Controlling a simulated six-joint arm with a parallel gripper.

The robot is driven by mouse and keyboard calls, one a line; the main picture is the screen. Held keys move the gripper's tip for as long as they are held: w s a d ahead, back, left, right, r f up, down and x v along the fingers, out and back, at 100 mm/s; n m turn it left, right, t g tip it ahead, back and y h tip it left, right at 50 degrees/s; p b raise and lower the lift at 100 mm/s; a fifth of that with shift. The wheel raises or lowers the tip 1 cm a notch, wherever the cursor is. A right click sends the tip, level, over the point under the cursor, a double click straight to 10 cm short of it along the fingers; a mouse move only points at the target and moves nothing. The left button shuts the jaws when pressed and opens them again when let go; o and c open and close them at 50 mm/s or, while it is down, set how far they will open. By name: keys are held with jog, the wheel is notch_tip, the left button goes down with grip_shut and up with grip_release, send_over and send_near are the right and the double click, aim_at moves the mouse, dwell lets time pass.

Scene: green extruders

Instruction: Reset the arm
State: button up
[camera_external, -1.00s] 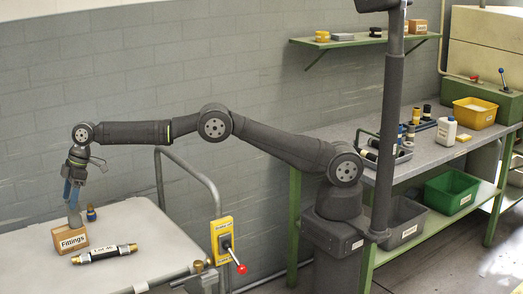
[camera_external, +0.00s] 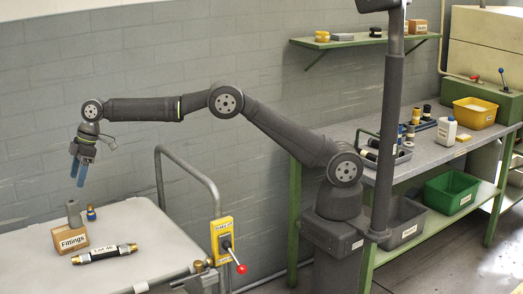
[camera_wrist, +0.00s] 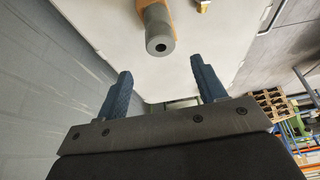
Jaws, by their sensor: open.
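My gripper (camera_external: 80,172) hangs above the left end of the white cart top, its blue fingers pointing down. It is open and empty; in the wrist view its two fingers (camera_wrist: 160,82) stand wide apart with nothing between them. Below it in the external view is a grey cylinder (camera_external: 73,213), upright at the wooden "Fittings" box (camera_external: 70,238). The cylinder also shows in the wrist view (camera_wrist: 157,28), beyond the fingertips and apart from them.
A black tube with brass ends (camera_external: 104,254) lies on the cart top (camera_external: 150,235), near a small brass-and-blue fitting (camera_external: 91,212). A cart rail (camera_external: 190,165) and yellow switch box (camera_external: 222,240) stand to the right. A green workbench (camera_external: 420,150) is farther right.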

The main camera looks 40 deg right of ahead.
aim_at(72, 201)
jog(key=x, duration=1)
jog(key=shift+f, duration=0.2)
jog(key=r, duration=0.4)
jog(key=shift+w+d+r, duration=0.25)
jog(key=shift+d+r, duration=0.05)
jog(key=shift+r, duration=0.1)
jog(key=w+d+r, duration=0.5)
jog(key=d+r, duration=0.1)
jog(key=d, duration=0.3)
jog(key=s+d+f+m+t, duration=0.1)
jog(key=s+d+f+m, duration=0.2)
jog(key=s+d, duration=0.3)
jog(key=s+d+f+m+t, duration=0.1)
jog(key=s+d+f+m, duration=0.3)
jog(key=s+d, duration=0.3)
jog(key=s+f, duration=0.1)
jog(key=s, duration=0.3)
jog(key=shift+s+t+h, duration=0.15)
jog(key=shift+t+h, duration=0.15)
jog(key=shift+h, duration=0.1)
jog(key=shift+d+f, duration=0.1)
